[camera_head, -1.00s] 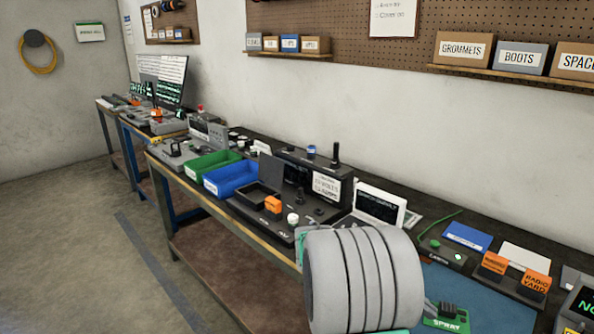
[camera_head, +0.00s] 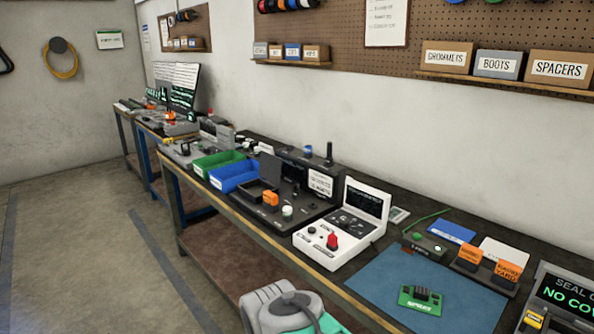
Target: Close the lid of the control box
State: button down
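A white box (camera_head: 338,238) with a red knob stands near the front edge of the bench, and I take it to be the control box. Its lid (camera_head: 367,199) stands up at the back, open, with a dark panel on its inner face. The top of the box carries dark controls and small print too small to read surely. A grey and green part of my arm shows at the bottom edge, in front of the bench and below the box, apart from it. My gripper's fingers do not show.
Left of the white box is a black console (camera_head: 285,211) with an orange block and a raised dark flap. Blue (camera_head: 235,177) and green (camera_head: 215,164) bins stand beyond it. Right of it, a blue mat (camera_head: 400,280) holds a green circuit board (camera_head: 421,299). Bare floor lies at left.

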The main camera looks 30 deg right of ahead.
aim_at(270, 169)
jog(key=u, duration=0.8)
jog(key=i, duration=1.1)
jog(key=z, duration=0.7)
jog(key=i, duration=0.5)
jog(key=z, duration=0.35)
